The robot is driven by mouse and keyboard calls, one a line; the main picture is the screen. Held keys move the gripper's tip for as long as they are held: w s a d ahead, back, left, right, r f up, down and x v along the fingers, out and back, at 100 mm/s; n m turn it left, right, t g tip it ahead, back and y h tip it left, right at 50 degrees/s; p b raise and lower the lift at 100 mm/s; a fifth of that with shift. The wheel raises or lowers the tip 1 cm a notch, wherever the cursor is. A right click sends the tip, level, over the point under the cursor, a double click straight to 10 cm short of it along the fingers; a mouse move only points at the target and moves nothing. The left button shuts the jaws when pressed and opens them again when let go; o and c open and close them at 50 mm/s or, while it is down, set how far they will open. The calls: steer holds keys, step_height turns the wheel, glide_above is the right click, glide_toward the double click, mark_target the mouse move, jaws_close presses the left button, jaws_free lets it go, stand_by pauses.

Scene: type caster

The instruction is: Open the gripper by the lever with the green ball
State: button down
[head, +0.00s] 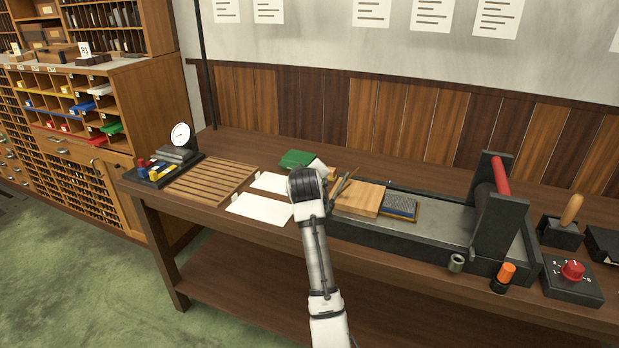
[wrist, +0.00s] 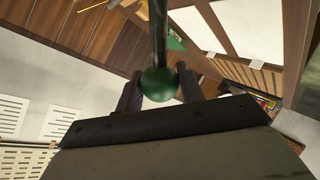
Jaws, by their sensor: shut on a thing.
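The green ball (wrist: 158,85) is at the end of a dark lever rod (wrist: 158,35) in the wrist view. My gripper (wrist: 159,80) has one dark finger on each side of the ball and is shut on it. In the head view my gripper (head: 326,172) is over the back middle of the bench, at the left end of the press (head: 445,218). The ball cannot be made out there, as my wrist hides that spot. The paper gripper that the lever works is not clearly seen.
A wooden block (head: 359,197) and a type block (head: 401,206) lie on the press bed right of my arm. White sheets (head: 260,207), a slatted wooden rack (head: 212,181) and a green box (head: 297,158) lie to the left. A red-handled roller frame (head: 498,207) stands at right.

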steer(key=c, duration=0.9)
jaws_free()
steer(key=shift+a, duration=0.1)
steer(key=shift+c, duration=0.2)
steer(key=b+v, duration=0.3)
steer(key=v, duration=1)
steer(key=shift+s+r, duration=0.15)
steer(key=shift+s, duration=0.2)
